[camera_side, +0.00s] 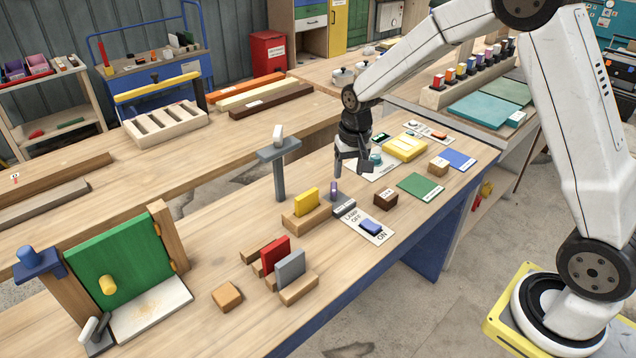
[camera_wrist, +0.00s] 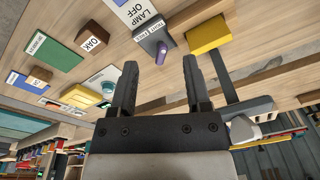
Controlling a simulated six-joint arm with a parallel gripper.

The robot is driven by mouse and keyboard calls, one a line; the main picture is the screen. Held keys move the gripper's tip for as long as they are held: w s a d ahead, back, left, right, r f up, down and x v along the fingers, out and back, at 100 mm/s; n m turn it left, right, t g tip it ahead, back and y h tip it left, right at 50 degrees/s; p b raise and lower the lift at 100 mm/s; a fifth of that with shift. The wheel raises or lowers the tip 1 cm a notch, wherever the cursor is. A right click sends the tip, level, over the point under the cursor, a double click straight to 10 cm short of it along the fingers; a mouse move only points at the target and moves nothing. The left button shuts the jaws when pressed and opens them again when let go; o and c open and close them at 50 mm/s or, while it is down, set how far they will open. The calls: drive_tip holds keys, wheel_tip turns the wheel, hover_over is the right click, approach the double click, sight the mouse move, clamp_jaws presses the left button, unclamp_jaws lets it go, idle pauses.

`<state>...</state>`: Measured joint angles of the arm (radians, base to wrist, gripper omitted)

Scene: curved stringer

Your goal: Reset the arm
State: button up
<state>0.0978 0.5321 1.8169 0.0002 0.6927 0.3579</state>
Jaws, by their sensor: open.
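My gripper (camera_side: 352,165) hangs from my arm above the wooden bench, pointing down, with nothing between its fingers. A small purple peg (camera_side: 334,188) in a grey holder (camera_side: 344,206) stands just below and left of the gripper in the side view; the peg also shows in the wrist view (camera_wrist: 161,56). The gripper is apart from it.
A lamp switch panel (camera_side: 366,228), a brown block (camera_side: 385,200) and a green mat (camera_side: 420,187) lie nearby. A T-shaped post (camera_side: 280,178), a yellow block (camera_side: 306,202) and a green door (camera_side: 118,262) stand leftward. A yellow block (camera_side: 405,148) lies behind right.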

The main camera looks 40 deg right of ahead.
drive_tip(key=s+a+n, duration=0.2)
drive_tip(key=s, duration=0.7)
drive_tip(key=s+a+r+n+t, duration=0.1)
drive_tip(key=s+a+n, duration=0.1)
drive_tip(key=s, duration=0.7)
drive_tip(key=shift+s+a+n, duration=0.2)
drive_tip(key=shift+a+n, duration=0.1)
drive_tip(key=shift+n, duration=0.3)
